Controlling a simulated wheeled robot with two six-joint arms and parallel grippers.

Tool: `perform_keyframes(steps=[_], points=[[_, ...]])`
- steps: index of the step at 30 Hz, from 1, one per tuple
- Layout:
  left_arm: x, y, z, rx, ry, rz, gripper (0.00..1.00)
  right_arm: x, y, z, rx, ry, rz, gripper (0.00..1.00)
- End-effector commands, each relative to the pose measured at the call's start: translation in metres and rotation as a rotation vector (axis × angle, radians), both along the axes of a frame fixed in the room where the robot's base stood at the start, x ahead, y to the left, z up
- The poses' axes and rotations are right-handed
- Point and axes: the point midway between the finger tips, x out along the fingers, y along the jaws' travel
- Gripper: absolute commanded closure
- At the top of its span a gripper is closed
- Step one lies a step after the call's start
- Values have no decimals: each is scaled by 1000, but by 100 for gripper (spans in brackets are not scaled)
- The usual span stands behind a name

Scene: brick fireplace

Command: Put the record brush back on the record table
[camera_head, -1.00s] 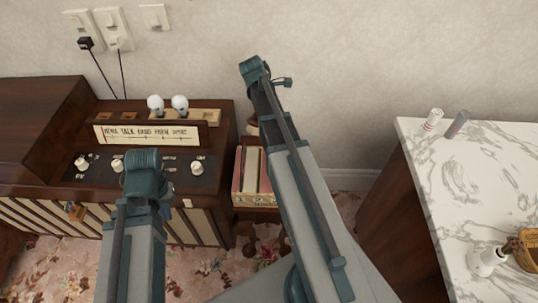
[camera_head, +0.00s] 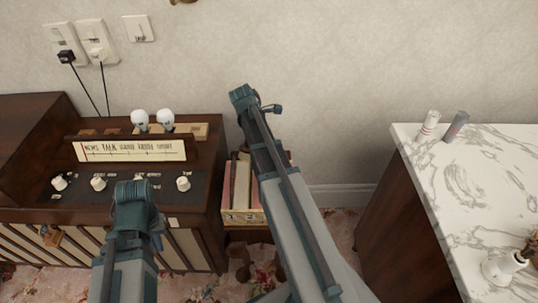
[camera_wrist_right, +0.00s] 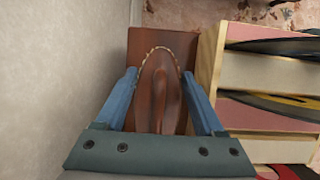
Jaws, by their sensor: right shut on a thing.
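The record brush (camera_wrist_right: 160,95) is a dark reddish-brown oval with a pale bristle edge at its far end. In the right wrist view it lies between the two blue fingers of my right gripper (camera_wrist_right: 159,75), which is shut on it. A brown wooden surface (camera_wrist_right: 140,42), apparently the record table, shows beneath the brush; I cannot tell whether they touch. In the head view the small dark table (camera_head: 247,235) stands under the record crate, and my right arm hides the brush and right gripper. My left gripper (camera_head: 157,242) is mostly hidden behind its arm; its fingers are unclear.
A pale record crate (camera_head: 243,215) with several records stands right beside the brush in the wrist view, with the wall on the other side. A wooden radio (camera_head: 130,150) stands at left. A marble-topped cabinet (camera_head: 480,190) stands at right, with a floor gap between.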

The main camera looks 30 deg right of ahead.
Motion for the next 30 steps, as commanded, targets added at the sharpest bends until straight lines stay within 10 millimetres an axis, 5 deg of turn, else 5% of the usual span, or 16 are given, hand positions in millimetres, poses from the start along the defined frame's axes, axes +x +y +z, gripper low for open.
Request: perform_keyframes(steps=[10, 23, 24, 28, 30], points=[[0, 0, -37, 2, -1, -1, 100, 0, 0, -38, 0, 0, 0, 82], [0, 1, -40, 3, -1, -1, 100, 0, 0, -40, 0, 0, 0, 82], [0, 1, -39, 3, -1, -1, 100, 0, 0, -39, 0, 0, 0, 24], [0, 1, -39, 3, -1, -1, 100, 0, 0, -39, 0, 0, 0, 1], [0, 1, -39, 3, -1, -1, 100, 0, 0, -39, 0, 0, 0, 0]])
